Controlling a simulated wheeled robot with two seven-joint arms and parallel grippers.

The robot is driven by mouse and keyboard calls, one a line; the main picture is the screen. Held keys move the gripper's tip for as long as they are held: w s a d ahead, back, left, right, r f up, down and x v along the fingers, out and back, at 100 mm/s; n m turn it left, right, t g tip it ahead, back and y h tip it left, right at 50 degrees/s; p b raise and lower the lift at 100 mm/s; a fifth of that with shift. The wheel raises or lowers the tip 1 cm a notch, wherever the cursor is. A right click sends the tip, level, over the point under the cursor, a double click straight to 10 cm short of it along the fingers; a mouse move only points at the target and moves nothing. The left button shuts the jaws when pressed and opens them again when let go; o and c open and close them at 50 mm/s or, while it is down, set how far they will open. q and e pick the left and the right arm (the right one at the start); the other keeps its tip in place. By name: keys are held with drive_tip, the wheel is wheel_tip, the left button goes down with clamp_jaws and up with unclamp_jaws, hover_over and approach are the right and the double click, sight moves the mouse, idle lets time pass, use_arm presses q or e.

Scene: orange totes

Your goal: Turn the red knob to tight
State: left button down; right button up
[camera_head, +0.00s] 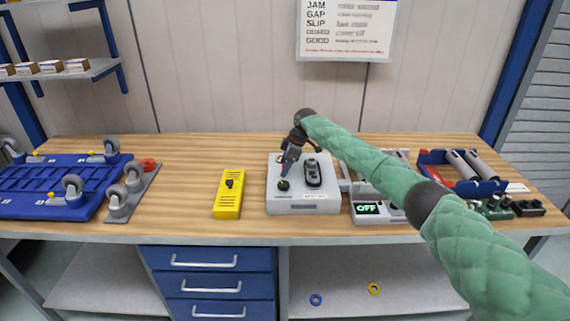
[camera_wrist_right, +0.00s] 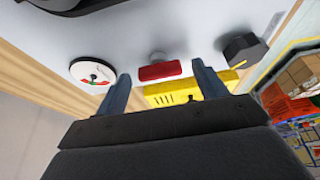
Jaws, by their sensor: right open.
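The red knob (camera_wrist_right: 160,71) is a short red bar on the face of a light grey box (camera_wrist_right: 200,25) in the right wrist view. My right gripper (camera_head: 288,165) is open over the left part of the grey box in the head view. Its two blue-grey fingers appear on either side of the red knob in the wrist view; I see no contact. A white round gauge (camera_wrist_right: 93,70) with a red and green dial sits left of the knob. A black knob (camera_wrist_right: 243,49) sits right of it. My left gripper is not in view.
A yellow box (camera_head: 230,194) stands left of the grey box. A device reading OFF (camera_head: 368,209) stands to its right, near my right arm. A blue tray with casters (camera_head: 50,180) lies at far left. Bare wood (camera_head: 180,190) shows left of the yellow box.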

drive_tip(key=shift+c, duration=0.4)
drive_tip(key=c, duration=0.9)
